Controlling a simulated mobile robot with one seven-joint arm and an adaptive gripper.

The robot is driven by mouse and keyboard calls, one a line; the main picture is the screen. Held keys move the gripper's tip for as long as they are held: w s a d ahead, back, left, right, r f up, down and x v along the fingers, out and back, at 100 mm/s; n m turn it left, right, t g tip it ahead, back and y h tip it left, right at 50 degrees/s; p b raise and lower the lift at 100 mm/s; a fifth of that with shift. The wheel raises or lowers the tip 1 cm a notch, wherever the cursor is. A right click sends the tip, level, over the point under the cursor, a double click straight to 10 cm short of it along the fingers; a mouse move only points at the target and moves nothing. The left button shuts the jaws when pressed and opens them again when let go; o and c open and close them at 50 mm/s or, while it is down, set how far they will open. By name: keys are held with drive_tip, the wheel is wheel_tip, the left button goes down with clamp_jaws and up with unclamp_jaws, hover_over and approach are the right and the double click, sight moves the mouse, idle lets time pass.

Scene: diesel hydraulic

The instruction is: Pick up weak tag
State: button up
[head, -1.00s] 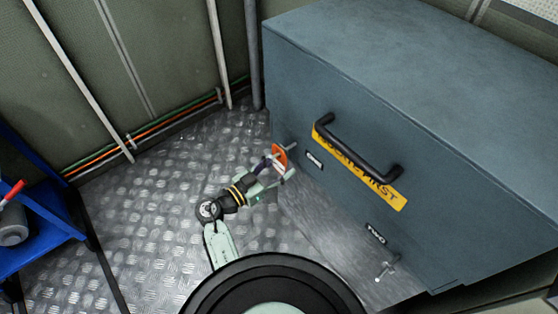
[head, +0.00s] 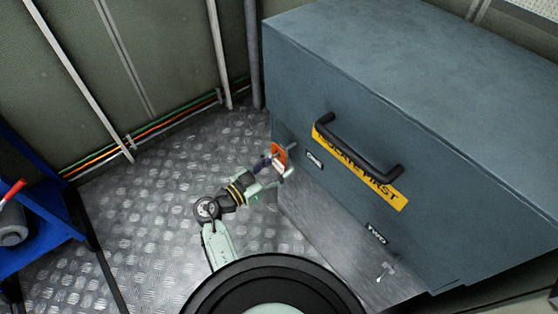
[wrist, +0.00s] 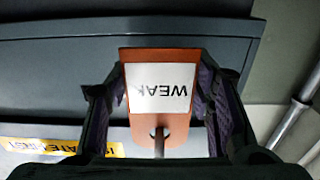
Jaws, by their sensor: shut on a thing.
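The weak tag (wrist: 159,96) is orange with a white label reading WEAK, upside down in the wrist view. A hole shows at its lower end there, with a thin rod or pin at it. My gripper (wrist: 160,110) is shut on the tag, with a purple-padded finger on each side. In the head view the orange tag (head: 279,153) is at the tip of my gripper (head: 276,164), close to the left end of the grey-blue cabinet front. I cannot tell whether the tag is still on its peg.
The grey-blue cabinet (head: 420,80) fills the right, with a black handle (head: 355,150) and a yellow ISOLATE FIRST label (head: 385,191). A small metal fitting (head: 386,272) is low on its front. A blue stand (head: 40,225) is at the left. Metal floor lies open between.

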sight(278, 164)
drive_tip(key=shift+s+a+r, duration=0.2)
drive_tip(key=shift+a+r, duration=0.1)
drive_tip(key=shift+r, duration=0.05)
drive_tip(key=shift+s+a, duration=0.1)
drive_tip(key=shift+a, duration=0.05)
drive_tip(key=shift+r+b+v, duration=0.2)
drive_tip(key=shift+b+v, duration=0.45)
drive_tip(key=shift+v, duration=0.4)
drive_tip(key=shift+s+a, duration=0.2)
drive_tip(key=shift+a, duration=0.05)
drive_tip(key=shift+f, duration=0.1)
drive_tip(key=shift+s+a, duration=0.15)
drive_tip(key=shift+a, duration=0.05)
drive_tip(key=b+v, duration=0.1)
drive_tip(key=v, duration=0.5)
drive_tip(key=shift+a+r+b, duration=0.15)
drive_tip(key=shift+r+b, duration=0.1)
drive_tip(key=shift+b, duration=0.05)
idle(0.7)
